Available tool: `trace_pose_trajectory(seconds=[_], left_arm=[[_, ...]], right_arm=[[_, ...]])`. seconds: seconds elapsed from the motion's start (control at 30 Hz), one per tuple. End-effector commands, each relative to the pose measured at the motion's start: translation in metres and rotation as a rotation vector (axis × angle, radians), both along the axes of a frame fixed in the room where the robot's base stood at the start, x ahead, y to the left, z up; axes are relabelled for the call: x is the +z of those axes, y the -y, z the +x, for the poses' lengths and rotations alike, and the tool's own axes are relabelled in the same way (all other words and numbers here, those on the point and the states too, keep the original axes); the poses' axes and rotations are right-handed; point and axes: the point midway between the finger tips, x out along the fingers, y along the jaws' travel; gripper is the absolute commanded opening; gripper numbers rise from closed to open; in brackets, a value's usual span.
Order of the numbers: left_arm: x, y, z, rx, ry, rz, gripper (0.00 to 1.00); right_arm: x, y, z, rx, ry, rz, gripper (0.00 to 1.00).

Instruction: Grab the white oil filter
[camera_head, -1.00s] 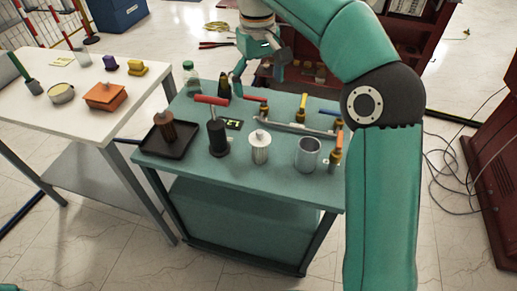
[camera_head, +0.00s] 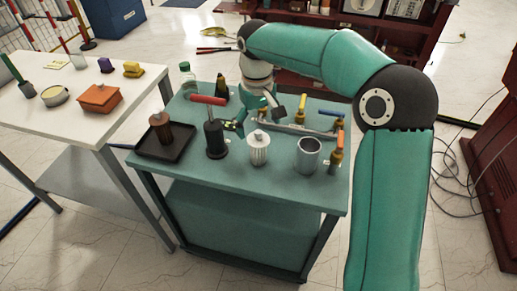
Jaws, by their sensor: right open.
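The white oil filter (camera_head: 259,150) is a small ribbed white cylinder. It stands upright on the green table top (camera_head: 240,183), between a black pump-like item and a grey metal cup. My right gripper (camera_head: 257,118) is open and points down just behind the filter, seen from my head. Its fingers are spread and nothing shows between them. The filter's top comes close to the fingers in the picture; I cannot tell whether they touch. My left gripper is not in view.
The black item with a red handle (camera_head: 215,138) stands close left of the filter. The metal cup (camera_head: 308,155) is close right. Pipes with coloured valve handles (camera_head: 298,130) lie behind. A dark tray (camera_head: 178,147) holds a brown bottle. A white table (camera_head: 75,125) stands left.

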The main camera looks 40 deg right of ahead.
Motion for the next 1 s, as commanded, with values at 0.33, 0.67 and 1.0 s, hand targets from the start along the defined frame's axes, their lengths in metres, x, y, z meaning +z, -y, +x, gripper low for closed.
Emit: trace_pose_trajectory(seconds=[0.33, 0.67, 1.0], left_arm=[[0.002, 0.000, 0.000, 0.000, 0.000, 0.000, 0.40], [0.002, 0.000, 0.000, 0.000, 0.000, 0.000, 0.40], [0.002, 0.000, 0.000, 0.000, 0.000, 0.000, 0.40]], right_arm=[[-0.039, 0.001, 0.002, 0.000, -0.002, 0.000, 0.93], [-0.039, 0.001, 0.002, 0.000, -0.001, 0.000, 0.71], [-0.038, 0.001, 0.002, 0.000, -0.001, 0.000, 0.14]])
